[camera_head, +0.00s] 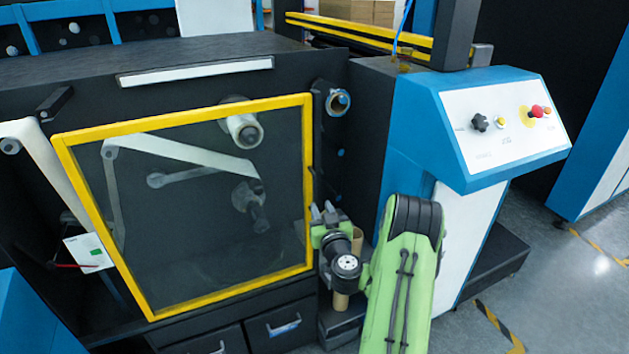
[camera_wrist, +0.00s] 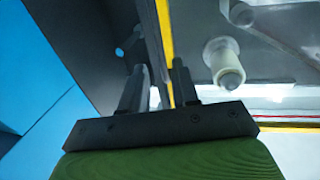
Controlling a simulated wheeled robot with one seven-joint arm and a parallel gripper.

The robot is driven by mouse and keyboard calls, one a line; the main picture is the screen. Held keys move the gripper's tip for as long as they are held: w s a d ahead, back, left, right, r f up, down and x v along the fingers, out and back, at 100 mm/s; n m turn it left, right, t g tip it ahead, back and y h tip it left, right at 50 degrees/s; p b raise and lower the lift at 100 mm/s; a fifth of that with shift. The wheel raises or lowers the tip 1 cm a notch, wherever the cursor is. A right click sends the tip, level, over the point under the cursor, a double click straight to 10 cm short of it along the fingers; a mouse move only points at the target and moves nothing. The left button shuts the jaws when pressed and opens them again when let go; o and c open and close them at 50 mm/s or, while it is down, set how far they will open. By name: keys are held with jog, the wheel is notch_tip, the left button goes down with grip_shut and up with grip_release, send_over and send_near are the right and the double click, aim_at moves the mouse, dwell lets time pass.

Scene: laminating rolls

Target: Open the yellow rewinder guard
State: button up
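The yellow rewinder guard (camera_head: 309,150) is a yellow frame around a clear panel on the front of the dark machine. It looks closed in the head view, with rollers showing through the panel. Its yellow edge (camera_wrist: 165,30) runs down toward my fingers in the wrist view. A small dark piece, perhaps a handle, shows at its right edge. My gripper (camera_head: 326,212) is at the lower right edge of the guard. In the wrist view my gripper (camera_wrist: 162,88) has its two dark fingers apart, with a gap between them. Whether the fingers touch the guard is unclear.
A blue console (camera_head: 425,125) with a white panel, a knob and a red button (camera_head: 536,112) stands to the right of my gripper. A white tag (camera_head: 88,253) is left of the guard. Drawers (camera_head: 283,325) lie below it. Grey floor is open at the right.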

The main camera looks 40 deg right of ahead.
aim_at(315, 194)
jog(key=p+x, duration=0.7)
jog(key=shift+a+r, duration=0.1)
jog(key=shift+r, duration=0.15)
jog(key=shift+w+d+f, duration=0.2)
jog(key=shift+w+d, duration=0.1)
jog(key=shift+w, duration=0.25)
jog(key=shift+c, duration=0.2)
grip_shut()
